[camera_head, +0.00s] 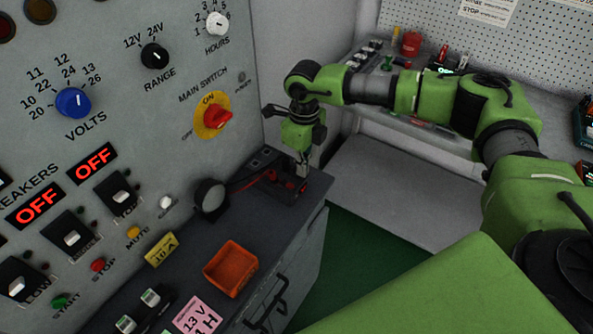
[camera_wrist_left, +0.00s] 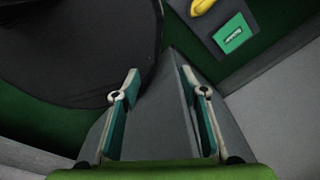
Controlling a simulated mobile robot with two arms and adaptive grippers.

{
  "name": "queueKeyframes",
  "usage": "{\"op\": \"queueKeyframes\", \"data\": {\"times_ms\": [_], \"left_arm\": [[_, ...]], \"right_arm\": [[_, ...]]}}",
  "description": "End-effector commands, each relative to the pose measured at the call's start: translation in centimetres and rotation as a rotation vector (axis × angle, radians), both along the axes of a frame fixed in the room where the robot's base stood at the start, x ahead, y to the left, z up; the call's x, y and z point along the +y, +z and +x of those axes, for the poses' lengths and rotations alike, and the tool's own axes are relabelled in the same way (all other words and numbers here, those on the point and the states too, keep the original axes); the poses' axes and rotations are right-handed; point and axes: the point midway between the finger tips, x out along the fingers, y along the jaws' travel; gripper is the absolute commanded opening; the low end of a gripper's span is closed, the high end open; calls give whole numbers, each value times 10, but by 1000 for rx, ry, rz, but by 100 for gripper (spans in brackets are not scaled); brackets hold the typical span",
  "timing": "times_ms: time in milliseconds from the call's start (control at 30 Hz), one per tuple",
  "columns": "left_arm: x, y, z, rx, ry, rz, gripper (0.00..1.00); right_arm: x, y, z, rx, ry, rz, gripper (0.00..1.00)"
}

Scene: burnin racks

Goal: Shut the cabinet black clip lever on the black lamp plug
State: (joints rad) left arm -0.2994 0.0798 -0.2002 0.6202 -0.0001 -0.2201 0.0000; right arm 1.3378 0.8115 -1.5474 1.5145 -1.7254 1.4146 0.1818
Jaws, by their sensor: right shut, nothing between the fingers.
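My right gripper (camera_head: 301,172) points down at the far right corner of the cabinet top. It is shut and empty, with its fingertips at a small dark terminal block with red parts (camera_head: 289,186). The black clip lever and the lamp plug are too small and too covered by the fingers there to tell apart. A round black lamp (camera_head: 210,199) stands against the panel, and a dark reddish lead runs from it towards the block. My left gripper (camera_wrist_left: 159,80) is open in the left wrist view, with nothing held between its fingers.
The grey panel (camera_head: 140,90) with knobs and switches rises at the left. An orange tray (camera_head: 231,268), a yellow label (camera_head: 161,250) and a pink card (camera_head: 197,316) lie on the cabinet top. A workbench with tools and a pegboard (camera_head: 540,50) stand behind.

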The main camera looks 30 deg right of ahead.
Motion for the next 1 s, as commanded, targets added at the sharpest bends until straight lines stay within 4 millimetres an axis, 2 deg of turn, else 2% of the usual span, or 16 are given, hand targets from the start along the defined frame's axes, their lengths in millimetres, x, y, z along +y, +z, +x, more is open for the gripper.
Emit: {"op": "queueKeyframes", "data": {"times_ms": [233, 800, 1000], "left_arm": [[0, 2, 0, 0, 0, 0, 40], [0, 28, -1, 1, 0, 0, 40], [0, 28, -1, 1, 0, 0, 40]], "right_arm": [[0, 0, -2, 4, 1, 0, 0], [0, 46, -1, 3, 0, 1, 0], [0, 48, -1, 3, 0, -1, 0]]}}
